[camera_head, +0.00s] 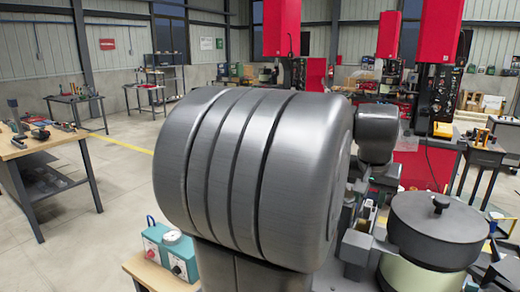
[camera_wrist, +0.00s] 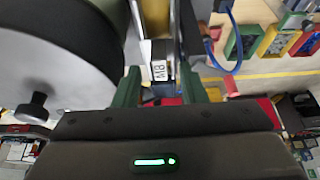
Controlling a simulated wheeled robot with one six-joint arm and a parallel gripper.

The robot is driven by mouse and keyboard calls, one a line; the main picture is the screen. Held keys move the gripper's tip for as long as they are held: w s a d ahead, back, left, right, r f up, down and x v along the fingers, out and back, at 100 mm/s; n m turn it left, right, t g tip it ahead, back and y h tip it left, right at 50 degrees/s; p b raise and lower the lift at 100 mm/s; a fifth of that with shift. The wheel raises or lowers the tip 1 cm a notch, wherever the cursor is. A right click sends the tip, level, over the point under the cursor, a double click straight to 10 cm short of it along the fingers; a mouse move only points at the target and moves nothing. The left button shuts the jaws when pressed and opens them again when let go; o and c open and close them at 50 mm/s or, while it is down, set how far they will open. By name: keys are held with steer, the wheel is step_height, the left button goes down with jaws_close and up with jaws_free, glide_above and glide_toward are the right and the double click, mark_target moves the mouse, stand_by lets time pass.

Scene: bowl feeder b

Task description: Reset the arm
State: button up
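My gripper (camera_wrist: 158,76) shows in the wrist view as a dark body with a green light and two dark green fingers. The fingers stand apart, with nothing clearly held between them.
A teal control box (camera_head: 165,252) sits on a wooden bench at the lower left. A wooden workbench (camera_head: 38,142) with tools stands at the far left. Red machines (camera_head: 437,100) stand behind at the right. Coloured bins (camera_wrist: 275,40) show in the wrist view. Floor at the left is clear.

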mark_target(368, 205)
steer(key=x, duration=0.3)
steer(key=shift+f, duration=0.25)
steer(key=shift+r, duration=1.9)
